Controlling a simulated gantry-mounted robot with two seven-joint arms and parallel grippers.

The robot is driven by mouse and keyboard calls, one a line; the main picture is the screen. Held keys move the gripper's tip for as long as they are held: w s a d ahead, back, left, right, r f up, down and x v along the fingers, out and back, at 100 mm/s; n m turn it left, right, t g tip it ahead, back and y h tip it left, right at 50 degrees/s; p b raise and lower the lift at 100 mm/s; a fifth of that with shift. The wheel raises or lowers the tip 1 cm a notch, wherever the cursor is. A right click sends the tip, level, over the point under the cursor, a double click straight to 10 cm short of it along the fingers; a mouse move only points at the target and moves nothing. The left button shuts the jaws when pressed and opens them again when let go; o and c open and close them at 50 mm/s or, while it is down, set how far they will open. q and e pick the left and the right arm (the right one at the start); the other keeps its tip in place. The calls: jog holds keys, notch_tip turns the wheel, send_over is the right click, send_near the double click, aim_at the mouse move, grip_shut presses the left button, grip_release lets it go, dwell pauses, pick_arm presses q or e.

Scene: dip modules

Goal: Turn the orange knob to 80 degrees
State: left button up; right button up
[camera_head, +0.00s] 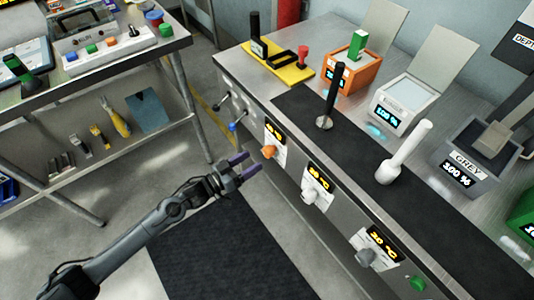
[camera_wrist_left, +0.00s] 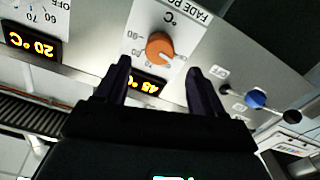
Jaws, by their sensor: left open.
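The orange knob (camera_head: 268,152) is on the front panel of the steel bench, on a white dial plate below a yellow-lit display (camera_head: 274,133). In the left wrist view the knob (camera_wrist_left: 160,46) shows with a pale pointer mark at its lower right. The dial is upside down there, and the display (camera_wrist_left: 147,85) is partly hidden by my gripper, its reading unclear. My left gripper (camera_head: 243,165) is open and empty, just left of the knob and apart from it. In the wrist view its two dark fingers (camera_wrist_left: 159,80) point toward the panel on either side of the knob's line. My right gripper is not in view.
A white knob (camera_head: 310,196) and a grey knob (camera_head: 367,257) sit farther along the panel. An orange box (camera_head: 348,76) and a white box (camera_head: 405,104) stand on the bench top.

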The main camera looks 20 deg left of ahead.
aim_at(264, 154)
pick_arm(q)
jog(key=b+x, duration=0.2)
jog(key=x, duration=0.4)
jog(key=shift+w+d+f, duration=0.1)
jog(key=shift+w+d, duration=0.1)
jog(key=shift+w, duration=0.05)
jog(key=shift+w+d, duration=0.4)
jog(key=shift+w, duration=0.1)
jog(key=c, duration=1.1)
